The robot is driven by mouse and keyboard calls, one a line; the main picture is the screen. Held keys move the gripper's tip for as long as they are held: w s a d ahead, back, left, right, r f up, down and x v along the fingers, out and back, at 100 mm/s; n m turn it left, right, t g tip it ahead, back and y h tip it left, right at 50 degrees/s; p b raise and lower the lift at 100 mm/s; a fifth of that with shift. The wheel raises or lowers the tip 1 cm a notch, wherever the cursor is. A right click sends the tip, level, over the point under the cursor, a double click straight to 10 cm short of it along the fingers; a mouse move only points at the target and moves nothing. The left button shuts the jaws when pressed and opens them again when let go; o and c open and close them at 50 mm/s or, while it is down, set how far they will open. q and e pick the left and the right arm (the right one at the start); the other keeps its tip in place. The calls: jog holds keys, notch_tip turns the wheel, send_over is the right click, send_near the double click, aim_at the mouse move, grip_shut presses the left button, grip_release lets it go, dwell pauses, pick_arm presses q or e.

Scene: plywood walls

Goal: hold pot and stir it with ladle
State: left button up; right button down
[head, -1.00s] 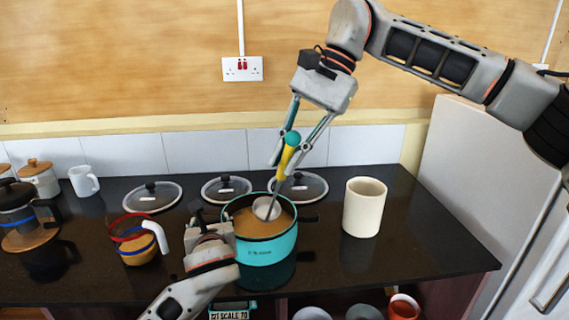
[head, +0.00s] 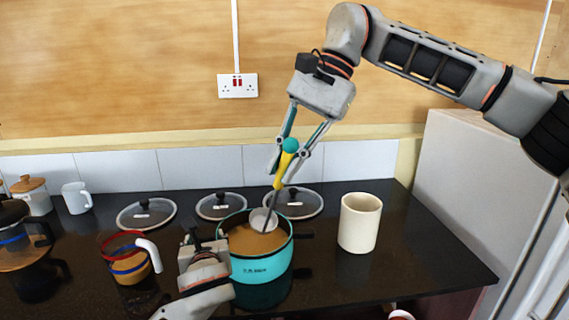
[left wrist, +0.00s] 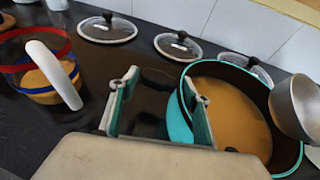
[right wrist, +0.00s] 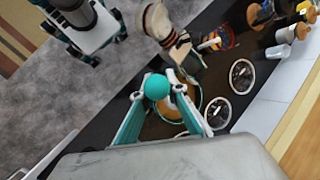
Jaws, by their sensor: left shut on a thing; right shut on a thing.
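My right gripper (head: 293,150) is above the pot, shut on the ladle's yellow handle (head: 282,174). The ladle's teal end ball (right wrist: 157,87) shows between the right fingers.
A cream canister (head: 359,222) stands right of the pot. Several glass lids (head: 146,214) lie along the back. A red-and-blue-ringed jug (head: 130,268) with a white handle is left of my left gripper. A white mug (head: 77,198) stands farther left. The right counter end is clear.

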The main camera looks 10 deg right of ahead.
aim_at(284, 150)
pick_arm(q)
jog(key=shift+f, duration=0.3)
pick_arm(e)
jog(key=shift+r, duration=2.5)
pick_arm(q)
jog(key=o, duration=1.2)
pick_arm(e)
jog(key=shift+w, duration=0.1)
pick_arm(q)
jog(key=shift+r, duration=0.1)
jog(key=v, duration=1.2)
jog(key=shift+w+d, duration=0.1)
